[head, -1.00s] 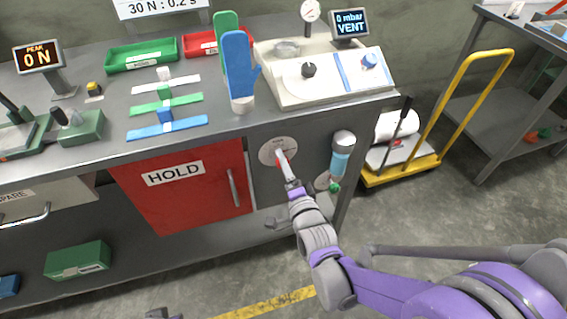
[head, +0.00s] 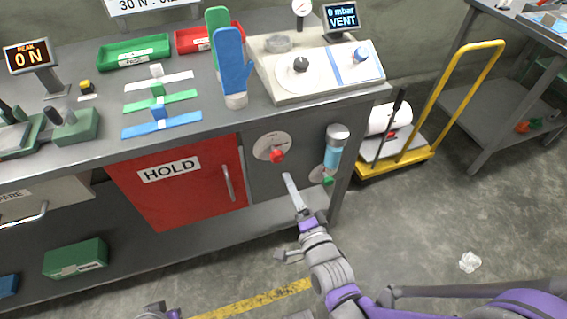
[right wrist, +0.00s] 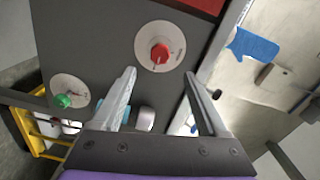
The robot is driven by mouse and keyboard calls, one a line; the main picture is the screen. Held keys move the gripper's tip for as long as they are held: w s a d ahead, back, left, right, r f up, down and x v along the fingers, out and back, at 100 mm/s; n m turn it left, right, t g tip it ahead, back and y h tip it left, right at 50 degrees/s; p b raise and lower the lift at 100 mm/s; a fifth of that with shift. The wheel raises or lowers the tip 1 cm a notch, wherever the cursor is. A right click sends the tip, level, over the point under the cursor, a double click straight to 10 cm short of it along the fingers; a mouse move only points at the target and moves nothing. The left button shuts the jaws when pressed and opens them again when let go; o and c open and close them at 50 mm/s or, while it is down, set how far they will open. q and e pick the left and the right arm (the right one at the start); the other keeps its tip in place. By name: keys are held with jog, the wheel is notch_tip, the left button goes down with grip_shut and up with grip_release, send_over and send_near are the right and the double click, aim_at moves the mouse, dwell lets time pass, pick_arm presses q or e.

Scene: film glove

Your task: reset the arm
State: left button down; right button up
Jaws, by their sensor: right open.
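My right arm (head: 330,265) reaches up from the bottom right in the head view. Its gripper (head: 288,176) is in front of the bench's grey lower panel, just below a red knob (head: 277,156) on a round pale plate. In the right wrist view the gripper (right wrist: 159,74) has its two fingers apart with nothing between them. The red knob (right wrist: 160,54) shows beyond the fingertips, apart from them. Only a small piece of my left arm (head: 160,312) shows at the bottom edge; its fingers are not visible.
A green knob (head: 327,181) and a blue-filled canister (head: 334,150) are right of the gripper. A red HOLD door (head: 185,200) with a handle is to its left. A yellow cart (head: 430,152) stands right of the bench. Open floor lies in front.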

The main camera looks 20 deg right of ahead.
jog(key=s+d+f+n+g, duration=0.1)
jog(key=s+f+n+g, duration=0.2)
jog(key=s+n+g, duration=0.25)
jog(key=s+d+f+n+g+p, duration=0.1)
jog(key=s+f+n+g, duration=0.1)
jog(key=s+n+g, duration=0.3)
jog(key=s+d+f+n+g, duration=0.1)
jog(key=s+f+n+g, duration=0.2)
jog(key=s+n, duration=0.3)
pick_arm(q)
notch_tip(320, 180, up, 24)
jog(key=w+t+p, duration=0.1)
jog(key=p, duration=1.9)
jog(key=shift+w, duration=0.3)
pick_arm(e)
notch_tip(320, 180, up, 24)
jog(key=m, duration=0.1)
jog(key=shift+w+a+f+t+h, duration=0.25)
jog(key=shift+w+t+h, duration=0.1)
jog(key=shift+t, duration=0.1)
pick_arm(q)
jog(key=shift+s+r, duration=0.1)
pick_arm(e)
jog(key=shift+s, duration=0.1)
